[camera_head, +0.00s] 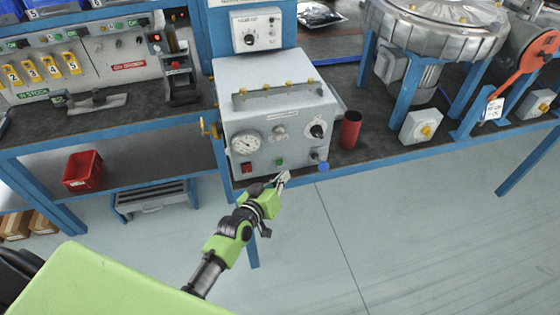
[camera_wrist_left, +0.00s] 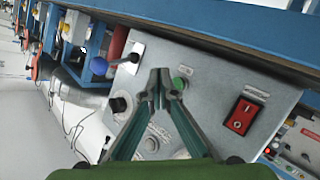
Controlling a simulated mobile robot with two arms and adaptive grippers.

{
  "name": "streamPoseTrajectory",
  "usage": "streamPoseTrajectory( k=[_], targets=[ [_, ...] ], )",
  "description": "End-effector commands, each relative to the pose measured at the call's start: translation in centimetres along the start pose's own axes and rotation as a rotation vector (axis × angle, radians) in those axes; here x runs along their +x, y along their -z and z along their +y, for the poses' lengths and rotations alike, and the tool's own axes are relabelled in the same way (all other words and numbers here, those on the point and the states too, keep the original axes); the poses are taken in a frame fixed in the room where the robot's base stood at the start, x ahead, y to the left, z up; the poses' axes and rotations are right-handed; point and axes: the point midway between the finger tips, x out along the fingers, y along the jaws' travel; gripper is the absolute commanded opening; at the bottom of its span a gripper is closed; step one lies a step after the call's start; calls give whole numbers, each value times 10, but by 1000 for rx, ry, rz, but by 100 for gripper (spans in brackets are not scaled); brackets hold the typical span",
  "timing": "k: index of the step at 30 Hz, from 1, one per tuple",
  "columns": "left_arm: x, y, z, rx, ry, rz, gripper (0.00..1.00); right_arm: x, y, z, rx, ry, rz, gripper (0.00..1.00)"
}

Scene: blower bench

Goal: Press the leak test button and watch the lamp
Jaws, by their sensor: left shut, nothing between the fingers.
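The grey test box (camera_head: 270,110) stands on the bench, its front panel facing me. A small green round button or lamp (camera_head: 280,161) sits low on the panel and also shows in the left wrist view (camera_wrist_left: 180,84). I cannot tell whether it is lit or pressed. A red rocker switch (camera_head: 247,168) is left of it; it also shows in the wrist view (camera_wrist_left: 241,117). My left gripper (camera_head: 285,175) is shut and empty, its tips in front of the panel, close beside the green part. Contact cannot be told. My right gripper is not in view.
The panel also has a gauge (camera_head: 246,144), a black knob (camera_head: 317,129) and a lever with a blue ball (camera_head: 323,167). A red cup (camera_head: 350,130) stands right of the box. Yellow valve handles (camera_head: 208,128) stick out at its left. The floor in front is clear.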

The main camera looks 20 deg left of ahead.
Motion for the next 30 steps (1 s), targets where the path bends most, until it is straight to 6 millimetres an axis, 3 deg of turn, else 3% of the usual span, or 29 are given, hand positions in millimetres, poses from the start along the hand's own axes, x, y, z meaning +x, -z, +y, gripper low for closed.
streamPoseTrajectory(
  k=[9,26,30],
  targets=[
    [-21,-13,15,0,1,-1,0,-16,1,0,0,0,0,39],
    [-22,-16,16,0,0,1,0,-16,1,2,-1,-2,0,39],
    [-23,-35,7,15,16,-35,0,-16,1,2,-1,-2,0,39]
  ],
)
